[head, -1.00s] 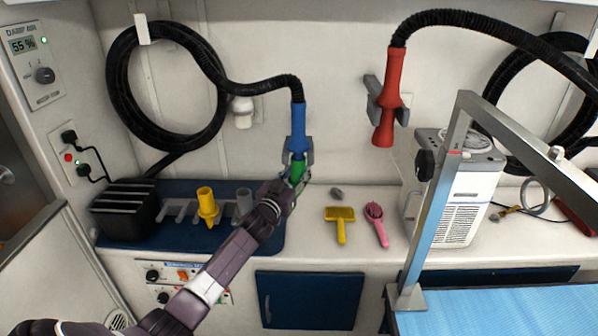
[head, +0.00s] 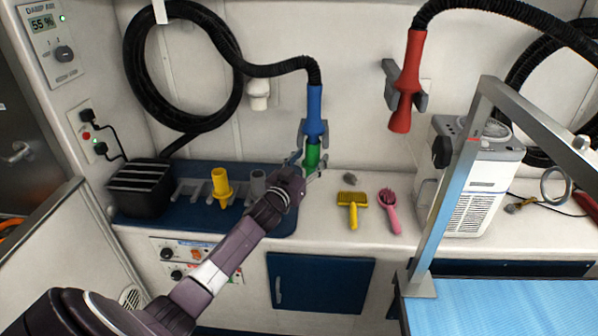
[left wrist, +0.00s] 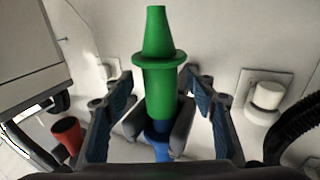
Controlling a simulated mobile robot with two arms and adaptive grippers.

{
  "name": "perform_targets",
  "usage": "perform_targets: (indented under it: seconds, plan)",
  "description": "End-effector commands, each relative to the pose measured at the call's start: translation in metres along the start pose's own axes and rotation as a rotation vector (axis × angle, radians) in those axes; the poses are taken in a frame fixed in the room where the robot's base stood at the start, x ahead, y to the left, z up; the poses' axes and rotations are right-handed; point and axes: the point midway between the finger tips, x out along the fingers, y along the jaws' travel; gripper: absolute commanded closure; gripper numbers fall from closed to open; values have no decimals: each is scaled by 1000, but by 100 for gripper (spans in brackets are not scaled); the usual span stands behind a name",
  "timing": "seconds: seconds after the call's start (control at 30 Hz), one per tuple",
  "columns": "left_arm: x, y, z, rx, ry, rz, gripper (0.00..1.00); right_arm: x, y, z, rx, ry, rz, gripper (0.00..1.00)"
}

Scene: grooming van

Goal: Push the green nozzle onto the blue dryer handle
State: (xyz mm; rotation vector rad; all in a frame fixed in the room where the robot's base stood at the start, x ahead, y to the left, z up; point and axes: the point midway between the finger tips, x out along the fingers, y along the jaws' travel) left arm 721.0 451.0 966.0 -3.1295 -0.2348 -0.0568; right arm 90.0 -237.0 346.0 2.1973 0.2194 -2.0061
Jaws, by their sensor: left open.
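The blue dryer handle (head: 315,105) hangs nose down in a grey wall clip (head: 304,130), with a black hose at its top. The green nozzle (head: 313,154) sits against the handle's lower end, in line with it. In the left wrist view the green nozzle (left wrist: 158,80) meets the blue handle (left wrist: 157,145) with no visible gap. How deep it sits I cannot tell. My left gripper (head: 307,166) is open around the nozzle. Its fingers (left wrist: 168,100) stand apart on both sides, not touching it. My right gripper is out of view.
A blue tray (head: 190,222) holds a yellow nozzle (head: 222,188), a grey nozzle (head: 258,185) and a black slotted box (head: 141,188). A yellow brush (head: 352,205) and pink brush (head: 390,212) lie right of it. A red dryer (head: 408,85) hangs to the right.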

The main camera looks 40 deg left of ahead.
Motion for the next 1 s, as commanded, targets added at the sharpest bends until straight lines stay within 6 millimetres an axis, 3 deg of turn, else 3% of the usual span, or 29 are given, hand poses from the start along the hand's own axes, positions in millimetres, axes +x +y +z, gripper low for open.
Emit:
perform_targets:
  seconds: [0.3, 0.5, 0.87, 1.0]
  plan:
    - [-60, 0, 1, -1, -2, 0, 48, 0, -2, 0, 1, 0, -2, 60]
    - [-86, 0, 0, -1, 0, 0, 48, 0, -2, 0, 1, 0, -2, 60]
    - [-96, 0, -1, 0, 0, -1, 48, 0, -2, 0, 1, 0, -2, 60]
    - [-106, 9, 17, 5, -58, -14, 48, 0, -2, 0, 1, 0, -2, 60]
